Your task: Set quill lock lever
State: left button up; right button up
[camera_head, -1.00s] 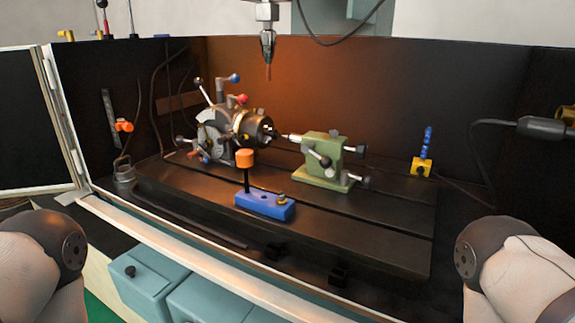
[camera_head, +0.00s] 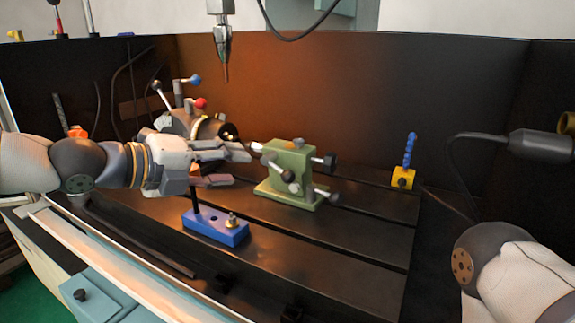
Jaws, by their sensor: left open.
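The green tailstock (camera_head: 290,172) stands on the slotted machine table, right of centre. I cannot tell which is the quill lock lever. My left gripper (camera_head: 238,167) is open and empty, fingers pointing right towards the tailstock's left end. It overlaps the chuck in the picture and appears apart from the tailstock handles. My right arm shows at lower right, but its gripper is out of view.
The indexing chuck (camera_head: 208,128) stands behind my left gripper, partly hidden. A blue block (camera_head: 215,228) with an upright post sits in front. A spindle tool (camera_head: 223,55) hangs above. A yellow block with a blue hose (camera_head: 403,178) stands right. The front-right table (camera_head: 345,255) is clear.

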aim_at(275, 169)
pick_arm(q)
jog(key=x, duration=0.3)
jog(key=b+x, duration=0.1)
jog(key=x, duration=0.3)
jog(key=f+x, duration=0.1)
jog(key=x, duration=0.2)
jog(key=shift+d+f+b, duration=0.1)
jog(key=shift+d+b, duration=0.05)
jog(key=shift+b, duration=0.2)
jog(key=shift+w+d, duration=0.3)
jog(key=shift+w, duration=0.05)
pick_arm(e)
jog(key=shift+s+a+f+g, duration=0.15)
jog(key=shift+s+f+g, duration=0.25)
jog(key=shift+s+f, duration=0.7)
